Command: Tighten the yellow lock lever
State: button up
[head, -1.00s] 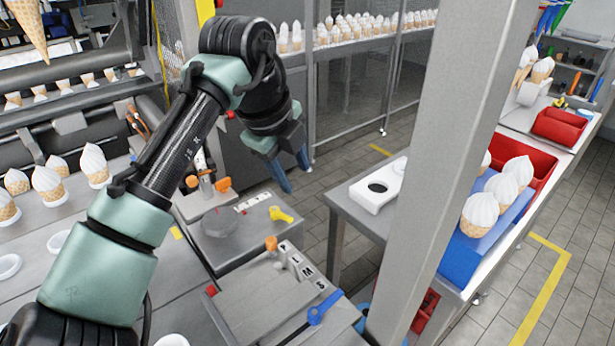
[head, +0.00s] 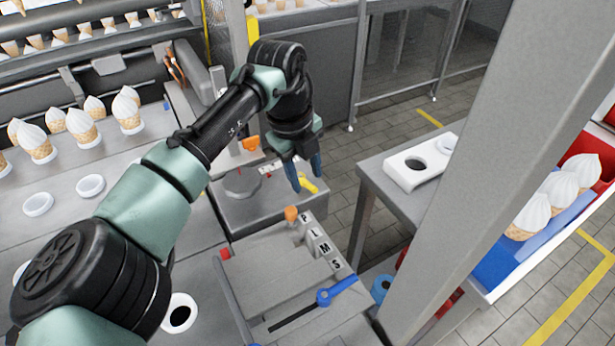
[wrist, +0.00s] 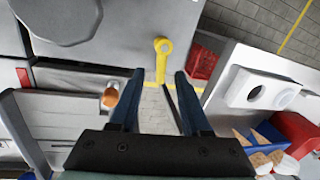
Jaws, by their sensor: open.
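The yellow lock lever (head: 307,184) sits on the right part of the grey metal box (head: 262,208) behind the lettered panel. In the wrist view the lever (wrist: 162,48) shows its round head and a short arm, ahead of the fingers and roughly between their lines. My gripper (head: 306,178) is open, with its blue fingers pointing down just above and beside the lever.
A blue lever (head: 335,290) and an orange knob (head: 291,213) are on the lettered panel (head: 285,262) in front. A side table with a white holder (head: 418,165) stands to the right, beyond a gap. A grey post (head: 470,170) rises at right. Ice cream cones (head: 80,125) stand at left.

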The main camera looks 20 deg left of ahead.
jog(key=shift+w+d+f, duration=0.15)
jog(key=shift+w+f, duration=0.05)
jog(key=shift+f, duration=0.75)
jog(key=shift+c, duration=0.2)
grip_shut()
